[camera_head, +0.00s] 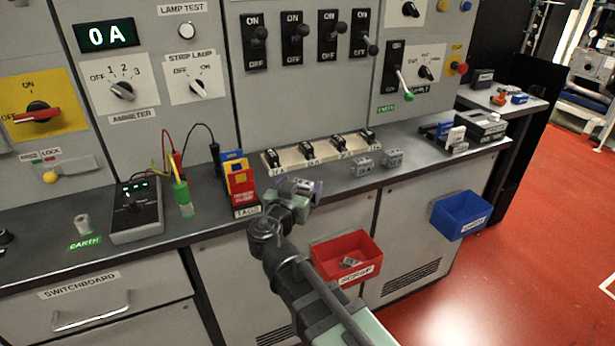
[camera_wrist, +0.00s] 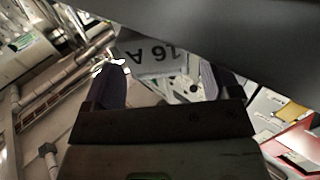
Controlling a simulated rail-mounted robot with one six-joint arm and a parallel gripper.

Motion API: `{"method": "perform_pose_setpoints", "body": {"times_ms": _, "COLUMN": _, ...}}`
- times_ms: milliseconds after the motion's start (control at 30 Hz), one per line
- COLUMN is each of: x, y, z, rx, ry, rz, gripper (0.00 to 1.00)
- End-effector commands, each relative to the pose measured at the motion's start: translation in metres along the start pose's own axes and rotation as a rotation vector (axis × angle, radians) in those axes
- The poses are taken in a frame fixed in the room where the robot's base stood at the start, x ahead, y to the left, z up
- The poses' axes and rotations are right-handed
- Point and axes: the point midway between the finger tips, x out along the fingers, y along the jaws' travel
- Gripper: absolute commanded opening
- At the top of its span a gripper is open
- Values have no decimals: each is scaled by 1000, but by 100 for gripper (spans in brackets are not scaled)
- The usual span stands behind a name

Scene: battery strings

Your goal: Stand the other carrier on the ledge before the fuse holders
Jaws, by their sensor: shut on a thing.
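My gripper (camera_head: 293,194) is shut on a grey carrier (camera_wrist: 155,62), held in front of the bench edge. In the wrist view the carrier sits between the two fingers (camera_wrist: 160,90), its "16 A" marking upside down. In the head view the held carrier is small and partly hidden by the gripper. The fuse holders stand in a row on a cream strip (camera_head: 330,152) on the bench. Two grey blocks (camera_head: 362,165) (camera_head: 392,158), which look like carriers, stand on the grey ledge (camera_head: 340,180) in front of the right part of the row.
A red scrap bin (camera_head: 347,258) with a grey piece inside hangs below the gripper on the bench front. A red and yellow tag box (camera_head: 240,183) stands just left of the gripper. A blue bin (camera_head: 461,215) hangs at the right. A meter (camera_head: 135,209) with leads is further left.

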Motion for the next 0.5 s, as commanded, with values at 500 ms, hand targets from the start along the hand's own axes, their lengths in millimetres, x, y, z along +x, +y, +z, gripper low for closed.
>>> {"method": "perform_pose_setpoints", "body": {"times_ms": 500, "x": 48, "y": 1, "z": 3, "rx": 0, "ry": 0, "rz": 1, "gripper": 56}}
